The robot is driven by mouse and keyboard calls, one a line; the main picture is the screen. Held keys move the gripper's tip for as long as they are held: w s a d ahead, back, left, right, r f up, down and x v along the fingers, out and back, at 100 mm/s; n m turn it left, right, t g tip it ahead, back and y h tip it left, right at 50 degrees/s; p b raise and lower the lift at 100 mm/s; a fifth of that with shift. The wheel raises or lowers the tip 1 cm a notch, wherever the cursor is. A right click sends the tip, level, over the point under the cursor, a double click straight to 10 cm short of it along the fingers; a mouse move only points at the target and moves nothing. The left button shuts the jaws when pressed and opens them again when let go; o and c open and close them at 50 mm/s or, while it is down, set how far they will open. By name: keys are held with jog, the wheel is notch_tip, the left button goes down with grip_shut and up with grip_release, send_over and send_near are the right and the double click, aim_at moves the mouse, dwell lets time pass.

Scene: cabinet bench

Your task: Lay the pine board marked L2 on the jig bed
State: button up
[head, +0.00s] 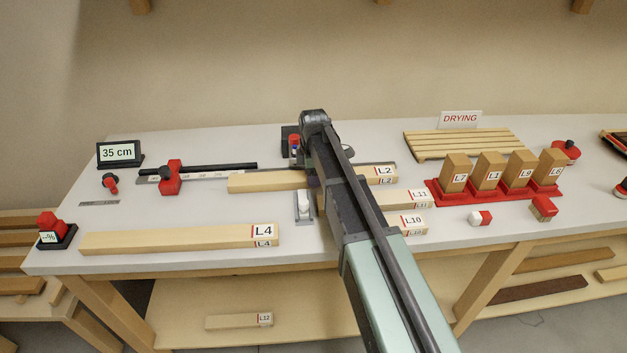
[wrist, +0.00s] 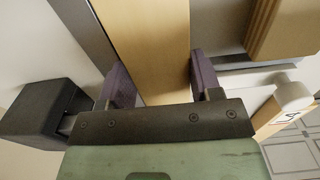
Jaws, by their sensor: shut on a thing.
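The pine board L2 (head: 265,182) lies lengthwise across the middle of the bench in the head view, its label at the right end. My arm hides part of its middle. In the wrist view my gripper (wrist: 160,80) has its two purple fingers on either side of the board (wrist: 150,35), shut on it. The jig bed seems to be the grey metal strip with a scale (head: 210,176), with a black bar and a red stop (head: 169,178). L2 lies along this strip; I cannot tell whether it rests on it or is just above.
Board L4 (head: 170,240) lies at the front left. Boards L11 (head: 405,199) and L10 (head: 410,224) lie right of my arm. A white-topped clamp (head: 304,204) stands before L2. A red rack (head: 440,194) holds several upright boards; a drying rack (head: 465,145) is behind.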

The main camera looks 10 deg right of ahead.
jog(key=shift+f, duration=0.1)
jog(key=o, duration=1.3)
notch_tip(320, 180, up, 13)
jog(key=p, duration=1.2)
jog(key=s+m, duration=0.5)
jog(key=s, duration=0.3)
jog(key=s+m, duration=0.6)
jog(key=s, duration=0.2)
jog(key=s+m, duration=0.5)
jog(key=s, duration=0.4)
jog(key=shift+f, duration=0.35)
jog(key=shift+w, duration=0.1)
